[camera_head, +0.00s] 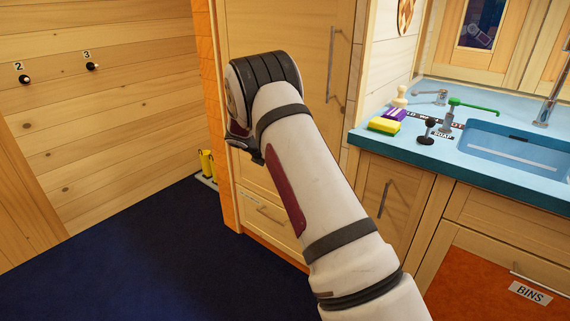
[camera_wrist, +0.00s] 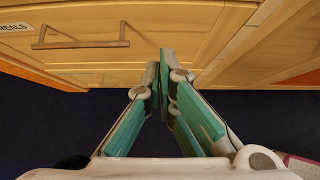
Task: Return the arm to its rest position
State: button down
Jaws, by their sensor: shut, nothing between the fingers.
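My gripper (camera_wrist: 165,68) shows in the wrist view, its teal-padded fingers brought together at the tips with nothing between them. It points towards a wooden drawer front with a bar handle (camera_wrist: 80,42), and dark floor lies below. I cannot tell whether the fingertips touch the wood. In the head view my white arm (camera_head: 310,175) rises from the bottom right to a dark-banded joint in front of a tall wooden cabinet (camera_head: 275,35). The gripper itself is hidden there.
A blue counter (camera_head: 400,145) with a sink (camera_head: 515,155) stands at the right. Blue floor (camera_head: 150,265) is open at the left. Yellow objects (camera_head: 206,163) stand by the orange wall edge.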

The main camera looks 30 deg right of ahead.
jog(key=s+a+r+m+y, duration=0.1)
jog(key=s+a+r+m, duration=0.3)
jog(key=s+r, duration=0.3)
jog(key=s+a+r+m+g+y, duration=0.1)
jog(key=s+a+r+m, duration=0.3)
jog(key=s+r, duration=0.35)
jog(key=s+a+r+m+y, duration=0.1)
jog(key=s+a+r+m, duration=0.25)
jog(key=s+r, duration=0.35)
jog(key=s+a+f+m+y, duration=0.1)
jog(key=s+a+m+y, duration=0.3)
jog(key=s, duration=0.7)
jog(key=s+a+m, duration=0.3)
jog(key=s+a, duration=0.3)
jog(key=s, duration=0.5)
jog(key=s+a+f+m+y, duration=0.1)
jog(key=s+a+m, duration=0.3)
jog(key=s, duration=0.7)
notch_tip(320, 180, up, 18)
jog(key=a+t+p, duration=0.1)
jog(key=t+p, duration=0.1)
jog(key=p, duration=1.5)
jog(key=shift+w+a+r+n+y, duration=0.2)
jog(key=shift+r+n+y, duration=0.1)
jog(key=shift+n, duration=0.15)
jog(key=shift+f, duration=0.1)
